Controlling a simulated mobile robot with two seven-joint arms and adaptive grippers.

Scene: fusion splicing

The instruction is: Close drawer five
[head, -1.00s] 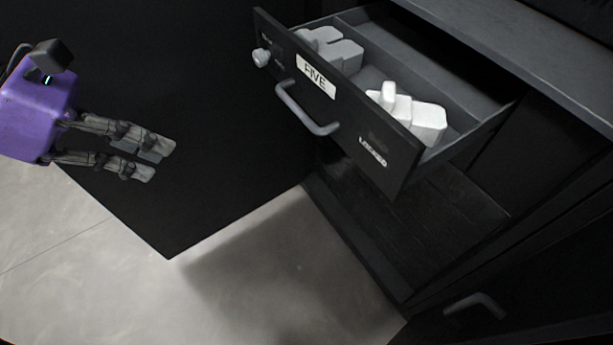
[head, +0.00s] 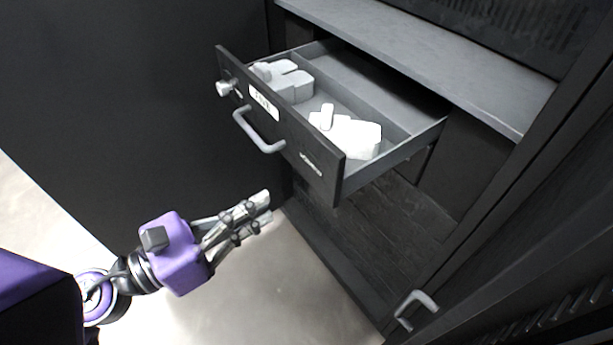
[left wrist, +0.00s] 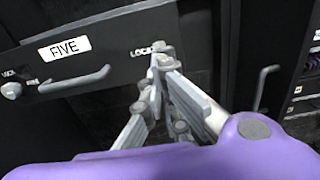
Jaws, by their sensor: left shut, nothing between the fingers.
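Drawer five (head: 300,148) is pulled out of the dark cabinet, with white blocks (head: 350,135) lying inside it. My left gripper (head: 266,206) is shut and empty, below and in front of the drawer front, apart from the handle. In the left wrist view its fingers (left wrist: 160,62) appear in front of the right part of the drawer front; I cannot tell whether they touch it. My right gripper is not in view.
A grey shelf ledge (head: 420,60) runs above the drawer. Below the drawer is an open dark compartment (head: 385,215). Another grey handle (head: 415,305) is at the lower right. A black panel (head: 120,110) stands at the left. The light floor (head: 270,290) in front is clear.

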